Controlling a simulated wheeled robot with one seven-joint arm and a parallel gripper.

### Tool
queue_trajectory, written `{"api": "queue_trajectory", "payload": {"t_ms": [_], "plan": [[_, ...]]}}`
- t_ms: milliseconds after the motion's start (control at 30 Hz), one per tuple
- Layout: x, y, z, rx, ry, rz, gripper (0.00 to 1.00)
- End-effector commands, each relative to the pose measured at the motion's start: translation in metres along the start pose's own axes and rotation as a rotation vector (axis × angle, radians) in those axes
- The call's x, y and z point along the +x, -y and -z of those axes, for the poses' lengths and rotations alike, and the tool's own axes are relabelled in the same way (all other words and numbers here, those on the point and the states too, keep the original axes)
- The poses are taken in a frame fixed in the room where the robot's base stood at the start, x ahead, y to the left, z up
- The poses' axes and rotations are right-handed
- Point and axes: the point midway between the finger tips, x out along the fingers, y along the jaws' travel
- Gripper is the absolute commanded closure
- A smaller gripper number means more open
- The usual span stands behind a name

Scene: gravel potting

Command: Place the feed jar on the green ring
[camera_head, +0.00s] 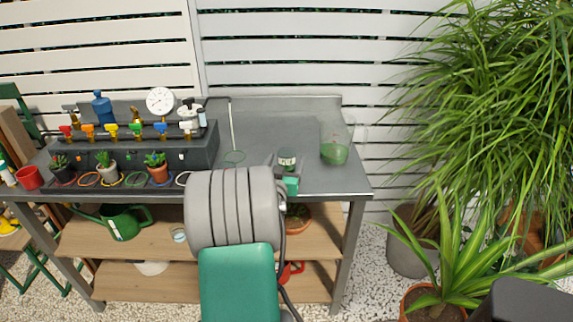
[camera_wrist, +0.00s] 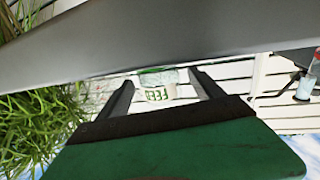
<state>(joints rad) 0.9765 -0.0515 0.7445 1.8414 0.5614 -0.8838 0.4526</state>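The feed jar (camera_head: 287,153), a small clear jar with a pale label, stands on the grey bench right of centre. In the wrist view the jar (camera_wrist: 157,87) shows its green-lettered label between my fingers. My gripper (camera_head: 286,163) is open, its fingers on either side of the jar with gaps visible; how far they reach along it is unclear. A green ring (camera_head: 135,180) lies in the row of coloured rings along the bench's front left.
A clear jug (camera_head: 335,153) with green contents stands right of the jar. Potted plants (camera_head: 156,168) stand among the rings, before a dark valve rack (camera_head: 190,152). Large leafy plants (camera_head: 500,80) fill the right side. The bench behind the jar is clear.

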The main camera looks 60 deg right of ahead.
Motion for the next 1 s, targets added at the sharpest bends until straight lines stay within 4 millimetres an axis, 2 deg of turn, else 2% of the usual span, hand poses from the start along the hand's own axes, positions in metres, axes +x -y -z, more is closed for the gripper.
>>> {"api": "queue_trajectory", "payload": {"t_ms": [67, 900, 1000], "plan": [[-0.0002, 0.0001, -0.0001, 0.0, 0.0, 0.0, 0.31], [-0.0001, 0.0003, 0.001, 0.0, -0.002, 0.0, 1.0], [-0.0001, 0.0002, 0.001, 0.0, -0.002, 0.0, 1.0]]}}
